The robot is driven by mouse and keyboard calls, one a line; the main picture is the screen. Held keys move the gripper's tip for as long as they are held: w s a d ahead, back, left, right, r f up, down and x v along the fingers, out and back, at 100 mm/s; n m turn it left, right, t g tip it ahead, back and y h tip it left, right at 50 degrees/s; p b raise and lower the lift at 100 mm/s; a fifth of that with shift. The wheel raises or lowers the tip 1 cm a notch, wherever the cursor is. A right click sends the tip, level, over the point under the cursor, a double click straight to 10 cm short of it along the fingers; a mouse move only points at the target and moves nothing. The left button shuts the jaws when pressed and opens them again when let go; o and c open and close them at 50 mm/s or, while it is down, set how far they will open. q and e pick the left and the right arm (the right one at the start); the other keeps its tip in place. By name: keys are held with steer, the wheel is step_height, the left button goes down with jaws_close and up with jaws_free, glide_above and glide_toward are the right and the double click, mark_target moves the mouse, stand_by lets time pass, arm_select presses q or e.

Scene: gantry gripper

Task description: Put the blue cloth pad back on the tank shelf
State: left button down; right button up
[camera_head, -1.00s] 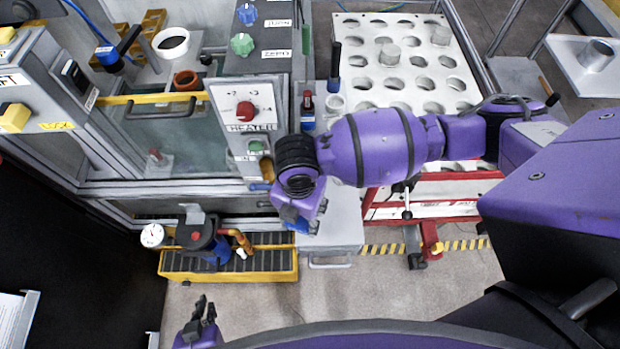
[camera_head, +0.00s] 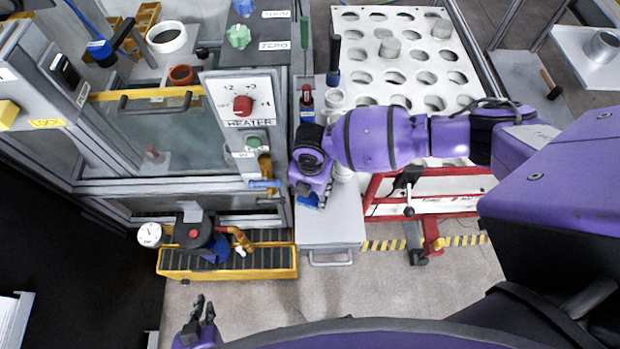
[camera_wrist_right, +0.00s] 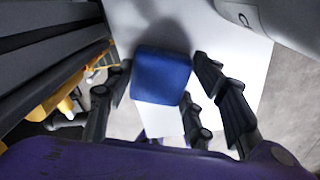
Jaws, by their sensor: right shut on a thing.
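The blue cloth pad (camera_wrist_right: 161,77) is held between the fingers of my right gripper (camera_wrist_right: 160,92), over a pale flat surface in the right wrist view. In the head view my right gripper (camera_head: 309,192) hangs just right of the tank, and a bit of the blue pad (camera_head: 308,201) shows below it. Whether the pad touches the surface beneath is unclear. A pale grey shelf-like top (camera_head: 335,228) lies under and right of the gripper; I cannot tell if it is the tank shelf. My left gripper (camera_head: 203,312) is low at the left, empty and away from the pad.
The glass-fronted tank (camera_head: 165,135) and heater panel (camera_head: 241,108) stand left of my right gripper. A white rack with holes (camera_head: 405,58) is beyond. A pump on a yellow tray (camera_head: 227,272) sits below.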

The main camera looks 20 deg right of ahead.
steer(key=o, duration=1.1)
step_height(320, 180, up, 12)
steer(key=p, duration=0.1)
steer(key=shift+r, duration=0.1)
stand_by(0.3)
